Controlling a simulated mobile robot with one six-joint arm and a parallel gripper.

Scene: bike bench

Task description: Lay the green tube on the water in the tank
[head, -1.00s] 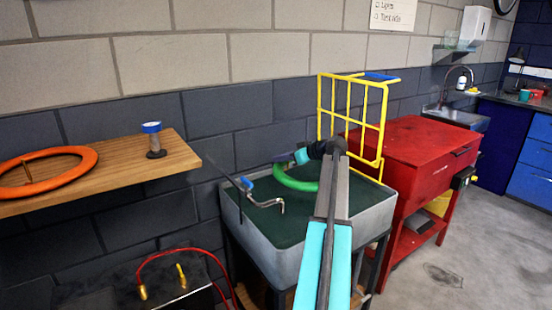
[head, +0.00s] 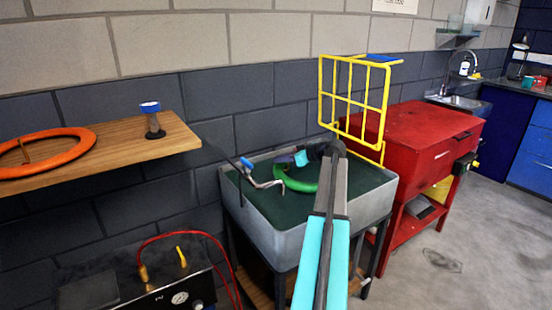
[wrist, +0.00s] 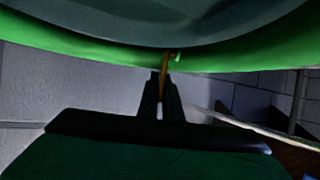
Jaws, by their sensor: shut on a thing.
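The green tube (head: 299,185) is a ring over the dark green water (head: 300,212) inside the grey tank (head: 290,243). I cannot tell whether its underside touches the water. My arm hides part of the tank's front and right.
A bent metal tap with a blue handle (head: 246,163) reaches over the tank's left part, close to the tube. A yellow rack (head: 352,100) stands behind, with a red cabinet (head: 415,125) to the right. A wooden shelf (head: 110,145) holds an orange ring (head: 70,163).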

